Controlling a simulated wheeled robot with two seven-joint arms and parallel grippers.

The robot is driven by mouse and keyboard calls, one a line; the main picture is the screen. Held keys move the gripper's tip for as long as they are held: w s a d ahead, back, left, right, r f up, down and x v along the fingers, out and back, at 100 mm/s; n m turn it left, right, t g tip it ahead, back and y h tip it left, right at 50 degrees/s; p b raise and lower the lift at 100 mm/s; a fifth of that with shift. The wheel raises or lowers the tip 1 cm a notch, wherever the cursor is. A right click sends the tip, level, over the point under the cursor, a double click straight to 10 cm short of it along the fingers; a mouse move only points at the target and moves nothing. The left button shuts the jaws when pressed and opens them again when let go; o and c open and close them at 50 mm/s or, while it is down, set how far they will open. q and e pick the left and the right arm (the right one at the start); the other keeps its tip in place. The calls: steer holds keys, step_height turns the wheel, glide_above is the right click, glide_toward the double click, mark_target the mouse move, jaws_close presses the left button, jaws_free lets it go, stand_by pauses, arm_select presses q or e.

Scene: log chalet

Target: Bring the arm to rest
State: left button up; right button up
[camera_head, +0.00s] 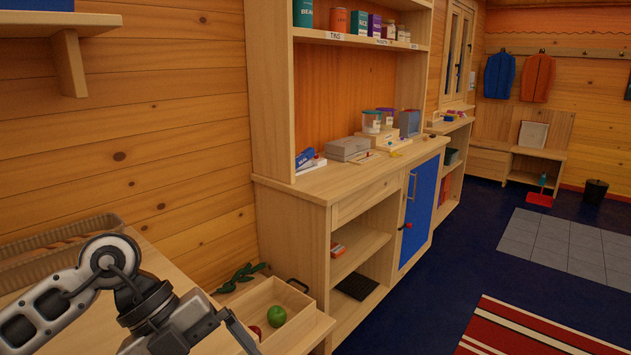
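My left arm comes in from the lower left, over a wooden surface. Its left gripper (238,328) is at the bottom edge, just left of and in front of a small wooden tray (248,299). One dark finger shows and the rest is cut off by the frame, so I cannot tell whether it is open or holds anything. My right arm and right gripper are not in view.
The tray holds a green apple (277,316) and a red fruit (255,332). Green leaves (240,276) lie behind it. A wicker basket (60,236) lies along the wall. A wooden cabinet (290,215) stands right of the tray. Blue floor (455,275) is open at right.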

arm_select(q)
steer(key=s+d+r+n+t+h, duration=0.1)
steer(key=d+r+n+h, duration=0.15)
steer(key=d+h, duration=0.4)
steer(key=s+d+r+n+t+h, duration=0.1)
steer(key=s+d+r+t+h, duration=0.15)
steer(key=d+h, duration=0.4)
steer(key=w+a+f+n+t+y, duration=0.3)
steer(key=a+f+n+t+y, duration=0.4)
steer(key=n, duration=0.4)
steer(key=w+a+f+n+t+y, duration=0.2)
steer(key=a+f+n+t+y, duration=0.2)
steer(key=f+n+t+y, duration=0.45)
steer(key=s+a+f+n+g, duration=0.1)
steer(key=s+f+n+g, duration=0.1)
steer(key=s+f, duration=0.3)
steer(key=s+a+f+n+g+y, duration=0.1)
steer(key=s+a+f+n+g, duration=0.1)
steer(key=s+f+g, duration=0.2)
step_height(320, 180, down, 3)
steer(key=shift+s+a+f+n+g, duration=0.2)
steer(key=shift+s+a+n+g, duration=0.1)
steer(key=shift+s+n, duration=0.15)
